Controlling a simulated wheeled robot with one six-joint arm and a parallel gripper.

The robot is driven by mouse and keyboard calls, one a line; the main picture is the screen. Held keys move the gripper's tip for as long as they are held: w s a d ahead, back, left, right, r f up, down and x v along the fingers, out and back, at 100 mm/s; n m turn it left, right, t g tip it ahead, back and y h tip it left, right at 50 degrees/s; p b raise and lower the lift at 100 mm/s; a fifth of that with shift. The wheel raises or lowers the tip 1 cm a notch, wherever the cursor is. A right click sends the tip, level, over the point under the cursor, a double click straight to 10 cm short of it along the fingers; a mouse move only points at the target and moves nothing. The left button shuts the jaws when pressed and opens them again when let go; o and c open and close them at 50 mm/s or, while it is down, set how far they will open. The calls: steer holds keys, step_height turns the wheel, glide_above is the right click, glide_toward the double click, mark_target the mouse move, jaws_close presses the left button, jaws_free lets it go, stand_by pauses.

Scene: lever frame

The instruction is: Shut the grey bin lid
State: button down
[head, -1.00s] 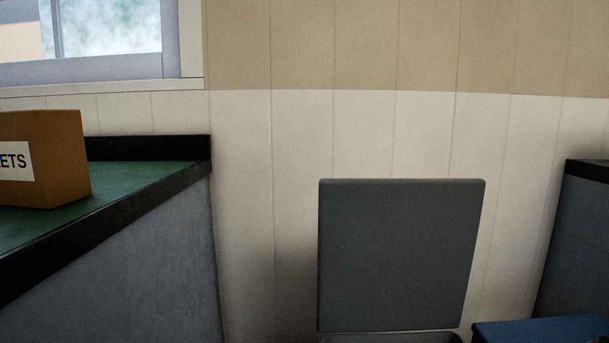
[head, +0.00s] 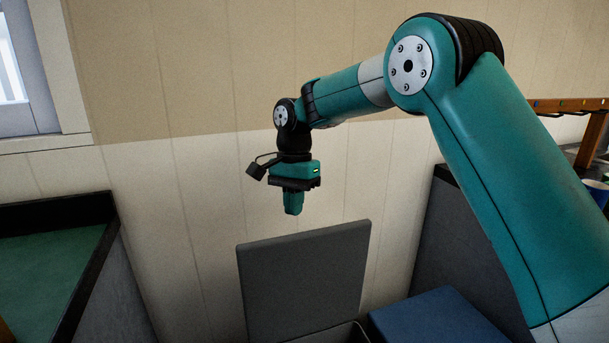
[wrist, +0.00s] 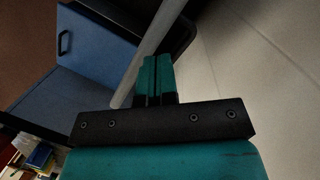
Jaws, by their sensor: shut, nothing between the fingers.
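The grey bin lid (head: 306,280) stands open and upright near the wall in the head view. A small part of the bin's rim (head: 345,333) shows below it at the bottom edge. My gripper (head: 293,212) is shut and empty, pointing down. In the head view it appears above the lid's top edge; contact with the lid is not visible. In the wrist view my shut fingers (wrist: 157,62) point toward the lid's pale edge (wrist: 150,50), with the dark bin beyond. Most of the bin is out of the head view.
A blue box (head: 440,322) stands right of the bin, and it also shows in the wrist view (wrist: 85,60). A green-topped counter (head: 45,265) is at the left. A grey counter side (head: 445,235) is at the right. The panelled wall (head: 200,200) is close behind the lid.

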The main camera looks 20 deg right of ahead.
steer(key=w+d+r+m+g+p, duration=0.1)
steer(key=w+d+r+m+p, duration=0.1)
steer(key=w+d+m+p, duration=0.4)
step_height(320, 180, down, 10)
steer(key=a+m+p, duration=0.1)
steer(key=m+p, duration=0.1)
steer(key=shift+s+a+h, duration=0.4)
